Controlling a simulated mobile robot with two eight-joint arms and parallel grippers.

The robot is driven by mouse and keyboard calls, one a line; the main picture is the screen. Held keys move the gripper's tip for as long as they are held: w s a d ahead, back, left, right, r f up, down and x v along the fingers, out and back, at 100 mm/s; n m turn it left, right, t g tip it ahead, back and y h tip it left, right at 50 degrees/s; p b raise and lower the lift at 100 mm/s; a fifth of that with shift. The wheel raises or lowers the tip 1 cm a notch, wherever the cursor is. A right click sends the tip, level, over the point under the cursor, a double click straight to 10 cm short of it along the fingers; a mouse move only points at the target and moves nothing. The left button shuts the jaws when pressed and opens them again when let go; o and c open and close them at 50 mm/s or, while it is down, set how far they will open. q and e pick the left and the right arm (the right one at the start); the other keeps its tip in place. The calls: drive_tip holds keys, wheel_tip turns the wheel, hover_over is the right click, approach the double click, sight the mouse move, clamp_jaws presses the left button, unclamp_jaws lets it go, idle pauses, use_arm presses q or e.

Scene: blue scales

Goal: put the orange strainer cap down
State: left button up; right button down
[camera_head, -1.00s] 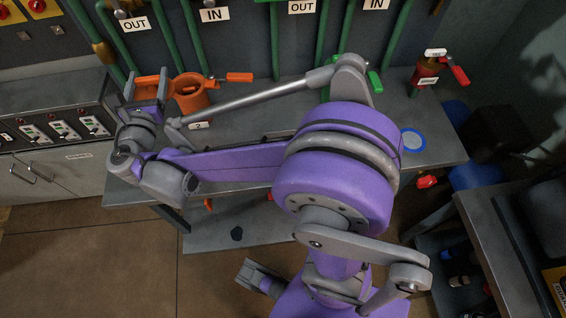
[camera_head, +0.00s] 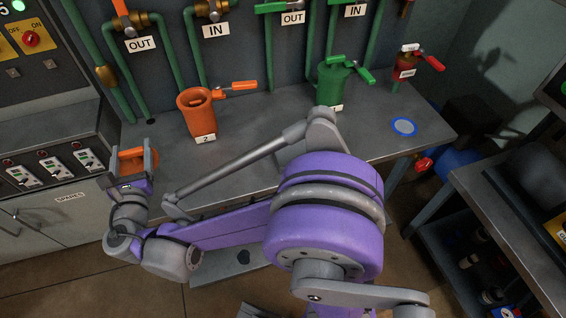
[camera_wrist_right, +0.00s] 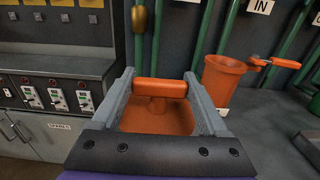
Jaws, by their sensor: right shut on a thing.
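The orange strainer cap (camera_head: 132,161) is held between the fingers of my right gripper (camera_head: 131,168), at the left end of the bench. In the right wrist view the cap's crossbar handle (camera_wrist_right: 160,89) spans the space between the two fingers of the gripper (camera_wrist_right: 162,95). I cannot tell whether the base touches the bench. The open orange strainer body (camera_head: 198,118), labelled 2, stands to the right of the cap. Only a grey part, likely my left gripper, shows at the bottom edge of the head view.
A grey bench (camera_head: 265,112) has free room between the orange strainer and a green strainer (camera_head: 331,88). A blue-rimmed disc (camera_head: 404,126) lies at its right. A red strainer (camera_head: 403,80) stands behind. Green pipes line the wall. A switch cabinet (camera_head: 50,170) stands at left.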

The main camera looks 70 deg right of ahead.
drive_tip(key=shift+a+f, duration=0.3)
drive_tip(key=shift+a, duration=0.2)
use_arm(q)
drive_tip(key=shift+w+a+f, duration=0.15)
drive_tip(key=shift+w+a, duration=0.15)
drive_tip(key=shift+a, duration=0.1)
use_arm(e)
drive_tip(key=shift+d+f, duration=0.1)
drive_tip(key=shift+f, duration=0.3)
wheel_tip(320, 180, down, 9)
drive_tip(key=b, duration=0.3)
drive_tip(key=shift+f, duration=0.2)
use_arm(q)
wheel_tip(320, 180, down, 4)
drive_tip(key=shift+r, duration=0.2)
use_arm(e)
drive_tip(key=shift+r, duration=0.1)
